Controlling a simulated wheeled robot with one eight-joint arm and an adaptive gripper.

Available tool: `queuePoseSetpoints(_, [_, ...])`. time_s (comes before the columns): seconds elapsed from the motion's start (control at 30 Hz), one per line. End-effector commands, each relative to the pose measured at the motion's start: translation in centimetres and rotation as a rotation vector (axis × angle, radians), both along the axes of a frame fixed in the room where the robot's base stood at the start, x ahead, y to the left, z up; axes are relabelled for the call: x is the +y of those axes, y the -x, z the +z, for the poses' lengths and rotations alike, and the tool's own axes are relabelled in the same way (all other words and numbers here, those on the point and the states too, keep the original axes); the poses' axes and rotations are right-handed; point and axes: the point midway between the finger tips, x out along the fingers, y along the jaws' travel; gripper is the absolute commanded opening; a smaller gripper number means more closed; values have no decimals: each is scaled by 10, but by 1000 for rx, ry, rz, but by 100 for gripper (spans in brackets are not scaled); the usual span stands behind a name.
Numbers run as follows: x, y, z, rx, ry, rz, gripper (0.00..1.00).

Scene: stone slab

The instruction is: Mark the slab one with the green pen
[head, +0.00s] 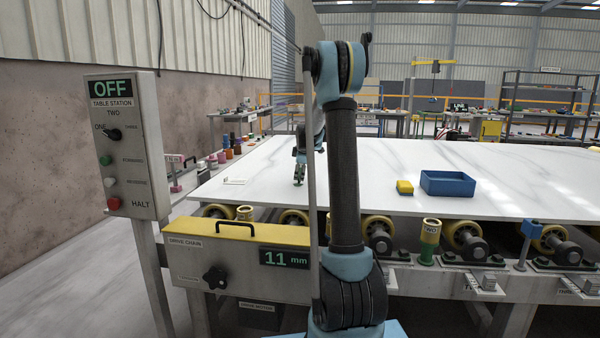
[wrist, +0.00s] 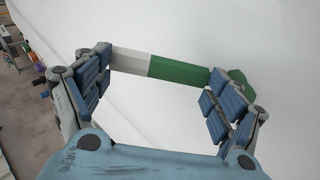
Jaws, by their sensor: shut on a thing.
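The slab (head: 400,165) is a wide white stone sheet with grey veins, lying flat on a roller table. My gripper (head: 299,172) is low over its left part in the head view. In the wrist view my gripper (wrist: 160,80) is shut on the green pen (wrist: 180,71), which has a white section and a green section. The pen lies across between the fingers, and the right finger hides part of it. Whether the pen touches the slab, I cannot tell. No mark shows on the visible slab surface.
A control post (head: 125,145) reading OFF stands at left; a display (head: 286,258) reads 11 mm.

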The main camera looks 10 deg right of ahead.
Motion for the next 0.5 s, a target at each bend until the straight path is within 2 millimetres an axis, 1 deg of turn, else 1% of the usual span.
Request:
queuePoseSetpoints(0.27, [0, 0, 0, 0, 0, 0, 57])
queuePoseSetpoints(0.5, [0, 0, 16, 0, 0, 0, 57])
